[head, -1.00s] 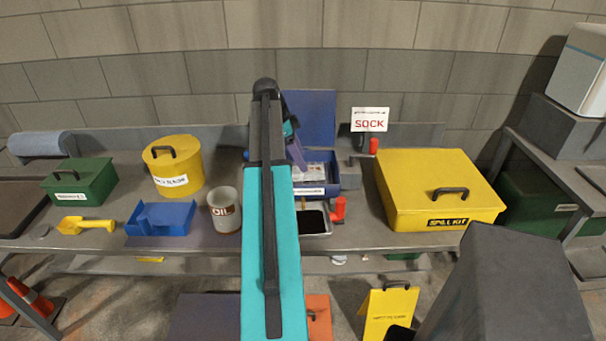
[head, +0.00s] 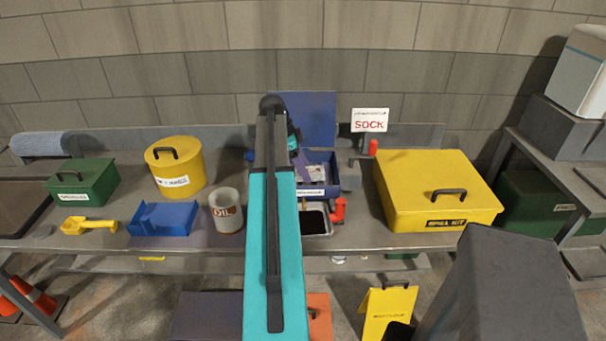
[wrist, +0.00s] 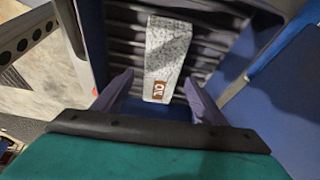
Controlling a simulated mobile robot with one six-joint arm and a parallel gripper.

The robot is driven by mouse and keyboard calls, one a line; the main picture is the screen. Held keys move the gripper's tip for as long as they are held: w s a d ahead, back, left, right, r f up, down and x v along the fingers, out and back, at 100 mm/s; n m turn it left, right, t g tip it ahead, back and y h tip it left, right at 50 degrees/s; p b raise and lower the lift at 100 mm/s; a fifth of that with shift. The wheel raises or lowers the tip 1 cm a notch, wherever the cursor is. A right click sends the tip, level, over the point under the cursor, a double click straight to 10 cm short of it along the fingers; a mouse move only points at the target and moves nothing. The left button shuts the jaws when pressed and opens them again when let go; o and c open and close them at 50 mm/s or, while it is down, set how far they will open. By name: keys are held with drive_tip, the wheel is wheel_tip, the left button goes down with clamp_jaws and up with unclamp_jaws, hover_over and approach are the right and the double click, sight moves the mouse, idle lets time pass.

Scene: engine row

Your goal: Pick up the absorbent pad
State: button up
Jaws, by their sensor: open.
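The absorbent pad (wrist: 166,58) is a grey speckled strip with a brown OIL label. In the wrist view it lies in an open blue bin with a dark ribbed inside. In the head view a pale part of the pad (head: 317,173) shows in the blue bin (head: 329,159), beside my arm. My gripper (wrist: 160,80) is open, its two purple fingers on either side of the pad's labelled end in the wrist view. I cannot tell how far above the pad they are. In the head view my arm hides most of the gripper.
An oil can (head: 226,211) and a blue dustpan-like tray (head: 163,219) stand left of my arm. A shallow tray (head: 314,219) and a red fitting (head: 338,211) sit in front of the bin. A yellow spill kit box (head: 425,182) stands to the right.

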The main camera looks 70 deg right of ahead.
drive_tip(key=shift+s+f, duration=0.15)
drive_tip(key=shift+f, duration=0.35)
drive_tip(key=shift+c, duration=0.2)
drive_tip(key=c, duration=1.1)
